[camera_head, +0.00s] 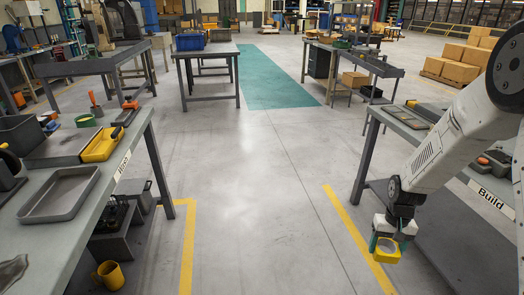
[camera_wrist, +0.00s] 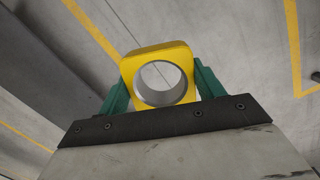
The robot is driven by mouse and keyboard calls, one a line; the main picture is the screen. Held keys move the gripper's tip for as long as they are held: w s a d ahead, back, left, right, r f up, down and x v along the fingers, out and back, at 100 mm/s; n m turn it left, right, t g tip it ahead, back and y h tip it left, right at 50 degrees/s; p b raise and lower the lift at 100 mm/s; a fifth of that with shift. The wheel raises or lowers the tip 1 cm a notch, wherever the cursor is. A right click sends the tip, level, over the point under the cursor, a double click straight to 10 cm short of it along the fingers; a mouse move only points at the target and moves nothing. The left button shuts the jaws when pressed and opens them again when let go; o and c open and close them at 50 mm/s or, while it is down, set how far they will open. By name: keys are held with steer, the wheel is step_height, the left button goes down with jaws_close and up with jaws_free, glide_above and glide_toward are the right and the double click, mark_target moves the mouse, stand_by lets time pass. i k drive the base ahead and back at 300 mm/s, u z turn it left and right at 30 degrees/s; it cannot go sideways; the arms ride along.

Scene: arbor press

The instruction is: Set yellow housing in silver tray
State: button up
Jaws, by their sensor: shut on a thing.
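The yellow housing (camera_head: 387,251) is a rounded yellow block with a metal-lined round hole. My gripper (camera_head: 386,243) is shut on it and holds it over open floor at the right, beside the Build table. In the wrist view the housing (camera_wrist: 160,76) sits between the two green fingers of my gripper (camera_wrist: 161,88), and floor shows through its hole. The silver tray (camera_head: 61,194) is a shallow grey metal tray lying on the left table, labelled Finish. Its inside looks empty. My gripper is far to the right of the tray.
The Build table (camera_head: 400,130) stands at right. The floor between (camera_head: 255,190) is clear.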

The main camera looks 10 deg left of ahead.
mark_target(64, 195)
steer(key=u, duration=0.05)
steer(key=i, duration=1.4)
steer(key=u, duration=2.6)
